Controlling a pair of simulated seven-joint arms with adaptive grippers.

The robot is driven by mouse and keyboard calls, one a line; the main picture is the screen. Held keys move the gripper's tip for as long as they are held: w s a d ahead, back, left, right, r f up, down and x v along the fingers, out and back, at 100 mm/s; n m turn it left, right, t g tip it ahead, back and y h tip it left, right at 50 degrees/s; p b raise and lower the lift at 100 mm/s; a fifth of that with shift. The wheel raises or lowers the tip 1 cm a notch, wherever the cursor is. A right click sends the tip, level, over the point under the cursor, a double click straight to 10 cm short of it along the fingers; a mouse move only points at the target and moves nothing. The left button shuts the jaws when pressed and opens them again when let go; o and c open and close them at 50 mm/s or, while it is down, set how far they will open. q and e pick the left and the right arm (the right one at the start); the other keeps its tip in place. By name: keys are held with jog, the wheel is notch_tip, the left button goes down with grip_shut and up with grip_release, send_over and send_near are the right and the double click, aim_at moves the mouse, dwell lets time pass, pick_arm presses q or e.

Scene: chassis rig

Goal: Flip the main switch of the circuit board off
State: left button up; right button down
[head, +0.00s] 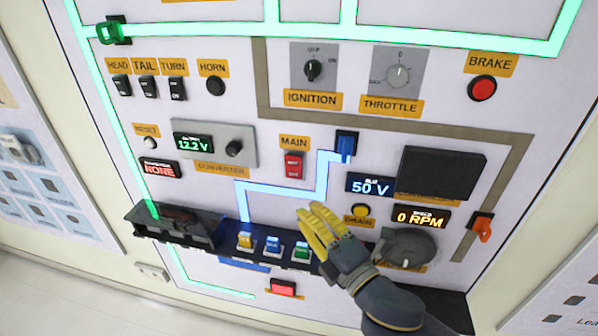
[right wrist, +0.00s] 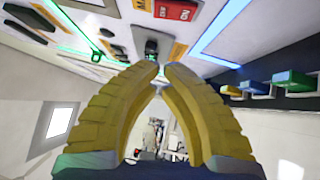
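The main switch (head: 293,165) is a small red rocker below the orange MAIN label (head: 294,142), on the white circuit board. It reads ON in the right wrist view (right wrist: 175,11), where it is upside down at the top edge. My right gripper (head: 316,209), with yellow fingers, is in front of the board, below and slightly right of the switch, apart from it. In the right wrist view its fingertips (right wrist: 160,67) are nearly together with nothing between them. My left gripper is in neither view.
A black ledge with yellow, blue and green plugs (head: 273,245) is left of my right gripper. The converter (head: 215,143) is left of the switch; a blue connector (head: 346,146) and the 50 V display (head: 370,186) are right.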

aim_at(294, 168)
dwell(0.3)
jog(key=w+d+x, duration=0.1)
jog(key=d+x, duration=0.1)
jog(key=x, duration=1.1)
jog(key=shift+w+d+r, duration=0.15)
jog(key=shift+d, duration=0.1)
